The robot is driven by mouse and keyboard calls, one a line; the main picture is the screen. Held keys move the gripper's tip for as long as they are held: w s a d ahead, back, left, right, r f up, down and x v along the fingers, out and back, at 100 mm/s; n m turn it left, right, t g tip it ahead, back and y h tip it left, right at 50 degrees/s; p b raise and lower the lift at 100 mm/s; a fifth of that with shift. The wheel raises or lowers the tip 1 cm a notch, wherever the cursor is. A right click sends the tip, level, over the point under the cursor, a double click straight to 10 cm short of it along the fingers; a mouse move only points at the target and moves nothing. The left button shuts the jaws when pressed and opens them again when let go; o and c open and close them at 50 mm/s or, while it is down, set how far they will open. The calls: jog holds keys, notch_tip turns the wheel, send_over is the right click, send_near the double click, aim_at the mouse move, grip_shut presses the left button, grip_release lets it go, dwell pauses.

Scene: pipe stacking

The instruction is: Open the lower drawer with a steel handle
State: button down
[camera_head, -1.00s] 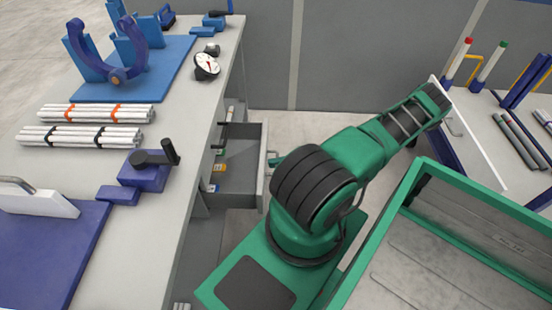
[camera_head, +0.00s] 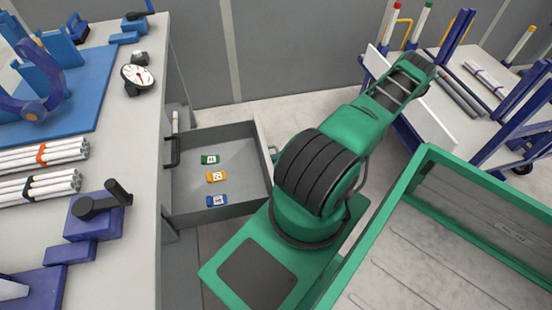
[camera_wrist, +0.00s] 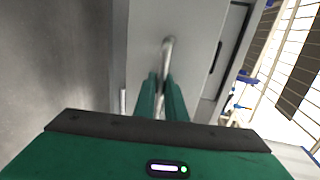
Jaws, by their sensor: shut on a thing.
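The grey drawer (camera_head: 262,165) stands pulled well out from under the workbench, and its inside shows from above. A green, an orange and a blue small item lie on its floor. The steel handle (camera_wrist: 168,48) is a bent round bar on the drawer's grey front, seen in the wrist view. My gripper (camera_wrist: 162,88) has its two green fingers closed around this bar. In the head view my arm hides the gripper; only a little of the handle (camera_head: 273,153) shows beside the drawer front.
The workbench (camera_head: 145,165) at left holds white pipe bundles (camera_head: 40,155), a dial gauge (camera_head: 138,77) and a blue clamp with a black crank (camera_head: 100,212). A black handle (camera_head: 172,151) is on the bench's front. A cart with pipes (camera_head: 480,95) stands at right. Floor is clear behind the drawer.

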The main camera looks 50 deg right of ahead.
jog(key=shift+w+d, duration=0.15)
jog(key=shift+d, duration=0.15)
jog(key=c, duration=1.9)
grip_release()
jog(key=shift+o, duration=0.4)
jog(key=shift+a, duration=0.15)
jog(key=v, duration=1)
jog(key=shift+s+d, duration=0.3)
jog(key=shift+r, duration=0.15)
